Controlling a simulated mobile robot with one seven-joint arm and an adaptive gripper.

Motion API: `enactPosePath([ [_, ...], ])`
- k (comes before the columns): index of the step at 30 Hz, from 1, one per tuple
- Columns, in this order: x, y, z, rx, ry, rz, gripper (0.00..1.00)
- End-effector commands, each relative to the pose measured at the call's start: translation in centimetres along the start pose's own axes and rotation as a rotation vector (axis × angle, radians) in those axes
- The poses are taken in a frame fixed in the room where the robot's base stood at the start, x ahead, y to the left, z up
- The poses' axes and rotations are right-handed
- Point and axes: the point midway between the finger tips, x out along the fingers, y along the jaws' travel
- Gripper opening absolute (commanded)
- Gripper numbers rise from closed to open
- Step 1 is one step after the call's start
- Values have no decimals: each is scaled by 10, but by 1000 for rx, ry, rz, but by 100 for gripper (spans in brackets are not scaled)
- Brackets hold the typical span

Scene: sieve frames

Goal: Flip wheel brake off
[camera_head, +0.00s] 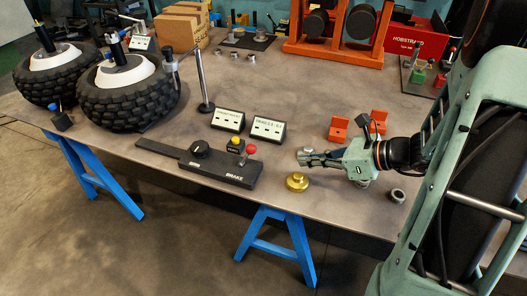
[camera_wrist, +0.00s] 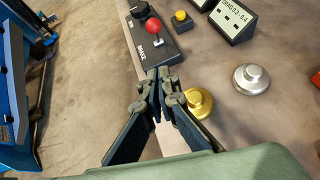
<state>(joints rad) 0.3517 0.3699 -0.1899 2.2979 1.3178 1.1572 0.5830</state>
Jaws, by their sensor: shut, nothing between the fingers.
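The black brake box (camera_head: 215,172), lettered BRAKE on its front, lies on the workbench (camera_head: 165,118) left of my gripper. Its lever has a red ball knob (camera_head: 251,149) on a short metal stem, leaning right in the head view. My gripper (camera_head: 302,157) is shut and empty, to the right of the lever and apart from it. In the wrist view the shut fingertips (camera_wrist: 164,82) are just below the near end of the box (camera_wrist: 147,46), with the red knob (camera_wrist: 153,25) beyond them.
A yellow button (camera_head: 236,141) and a black dial (camera_head: 201,148) are beside the lever. A gold weight (camera_head: 297,181) stands close to my gripper. Two label stands (camera_head: 228,119) are behind the box. Two wheels (camera_head: 127,92) stand at left. The bench's front edge is close to the box.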

Motion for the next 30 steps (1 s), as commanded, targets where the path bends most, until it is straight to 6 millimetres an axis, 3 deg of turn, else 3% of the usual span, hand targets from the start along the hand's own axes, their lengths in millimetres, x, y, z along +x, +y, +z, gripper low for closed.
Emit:
enactPosePath([
  [7, 2, 0, 0, -2, 0, 1, 0],
  [11, 14, 1, 0, -2, 0, 4, 0],
  [24, 104, 2, -1, -3, 2, 6, 0],
  [30, 121, 1, 22, -5, 0, 2, 0],
])
